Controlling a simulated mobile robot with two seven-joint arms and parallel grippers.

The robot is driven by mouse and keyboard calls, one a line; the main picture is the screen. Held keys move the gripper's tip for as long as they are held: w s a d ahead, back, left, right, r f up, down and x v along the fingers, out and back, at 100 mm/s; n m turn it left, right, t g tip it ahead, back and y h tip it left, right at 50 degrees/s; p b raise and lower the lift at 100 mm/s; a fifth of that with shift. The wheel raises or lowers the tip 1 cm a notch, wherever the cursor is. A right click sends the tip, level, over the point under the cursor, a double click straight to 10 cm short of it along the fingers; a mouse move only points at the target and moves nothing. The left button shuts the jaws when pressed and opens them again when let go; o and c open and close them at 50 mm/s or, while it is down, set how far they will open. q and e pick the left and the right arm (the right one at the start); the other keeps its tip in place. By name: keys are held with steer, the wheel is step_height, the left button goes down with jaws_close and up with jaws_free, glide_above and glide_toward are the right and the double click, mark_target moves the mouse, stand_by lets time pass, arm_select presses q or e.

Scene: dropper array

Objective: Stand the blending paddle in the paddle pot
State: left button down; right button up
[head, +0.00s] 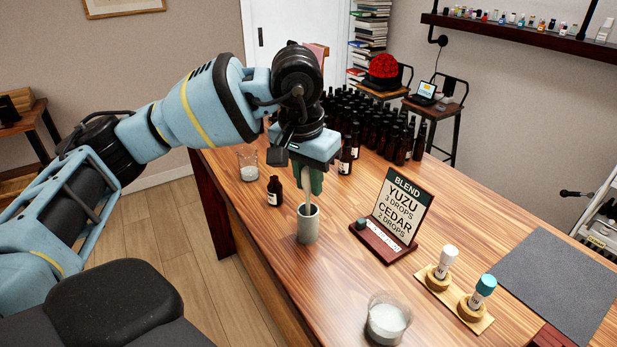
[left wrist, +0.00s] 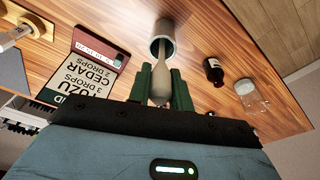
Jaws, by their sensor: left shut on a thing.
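The blending paddle (head: 307,193) is pale and slim. My left gripper (head: 315,182) is shut on it, and it hangs nearly upright, slightly tilted, below the green fingers. The paddle pot (head: 308,226) is a grey cylinder standing on the wooden counter directly under the gripper. In the left wrist view the paddle (left wrist: 160,78) sits between the fingers (left wrist: 161,92), and its thin far end reaches into the mouth of the pot (left wrist: 162,33). How deep it goes is hidden by the pot's wall. My right gripper is not in view.
A small brown bottle (head: 275,191) and a glass beaker (head: 248,165) stand left of the pot. The blend sign (head: 397,207) stands on its base to the right. Many dark bottles (head: 370,120) crowd the back. A beaker of white grains (head: 387,321) and two droppers (head: 446,258) stand nearer.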

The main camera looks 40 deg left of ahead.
arm_select(q)
steer(key=shift+f, duration=0.1)
steer(key=shift+f, duration=0.15)
steer(key=c, duration=1.3)
jaws_free()
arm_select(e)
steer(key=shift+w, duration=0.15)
arm_select(q)
steer(key=shift+r, duration=0.25)
steer(key=r, duration=0.4)
steer(key=s+r, duration=0.1)
steer(key=r, duration=0.7)
steer(key=shift+s+p, duration=0.35)
steer(key=shift+s, duration=0.05)
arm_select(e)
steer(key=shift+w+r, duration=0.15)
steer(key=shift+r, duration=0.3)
